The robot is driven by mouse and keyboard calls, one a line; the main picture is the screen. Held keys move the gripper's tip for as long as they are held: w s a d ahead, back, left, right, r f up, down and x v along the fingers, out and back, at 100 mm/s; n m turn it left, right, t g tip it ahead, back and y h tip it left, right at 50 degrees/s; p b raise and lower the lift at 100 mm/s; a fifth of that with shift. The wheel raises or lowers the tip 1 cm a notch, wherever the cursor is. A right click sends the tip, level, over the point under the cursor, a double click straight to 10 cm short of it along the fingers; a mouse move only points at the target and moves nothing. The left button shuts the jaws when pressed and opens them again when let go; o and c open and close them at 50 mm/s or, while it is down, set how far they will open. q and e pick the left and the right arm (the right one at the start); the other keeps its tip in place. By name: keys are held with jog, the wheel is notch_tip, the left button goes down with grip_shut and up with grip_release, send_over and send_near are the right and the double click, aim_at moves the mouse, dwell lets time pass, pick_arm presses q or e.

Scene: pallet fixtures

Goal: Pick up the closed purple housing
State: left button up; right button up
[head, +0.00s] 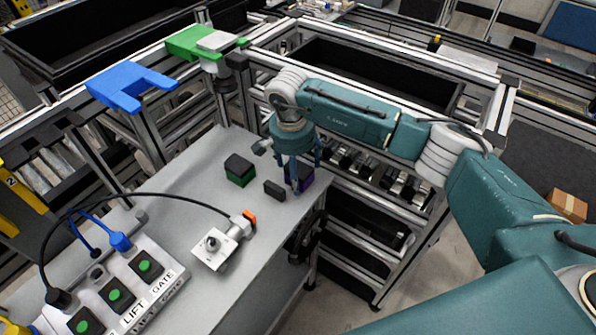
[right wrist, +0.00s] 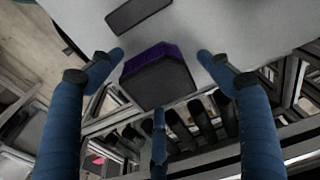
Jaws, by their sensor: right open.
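The closed purple housing (head: 303,175) stands near the right edge of the grey table, partly hidden behind my right gripper in the head view. In the right wrist view the housing (right wrist: 158,78) shows a dark lid over a purple body. My right gripper (head: 294,182) points down at it. Its blue fingers (right wrist: 160,70) are open, one on each side of the housing with gaps. A third finger shows low in the middle of the wrist view. My left gripper is not in view.
A green housing with a dark top (head: 239,170) and a small dark block (head: 274,190) sit left of the purple one. A white fixture (head: 215,247) and a button box (head: 120,285) lie nearer. Metal racks (head: 370,240) stand beyond the table edge.

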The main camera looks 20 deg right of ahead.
jog(key=c, duration=1.4)
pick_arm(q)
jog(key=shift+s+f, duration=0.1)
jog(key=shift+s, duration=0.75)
pick_arm(e)
jog(key=shift+c, duration=0.2)
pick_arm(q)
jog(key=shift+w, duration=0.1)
pick_arm(e)
jog(key=shift+r, duration=0.1)
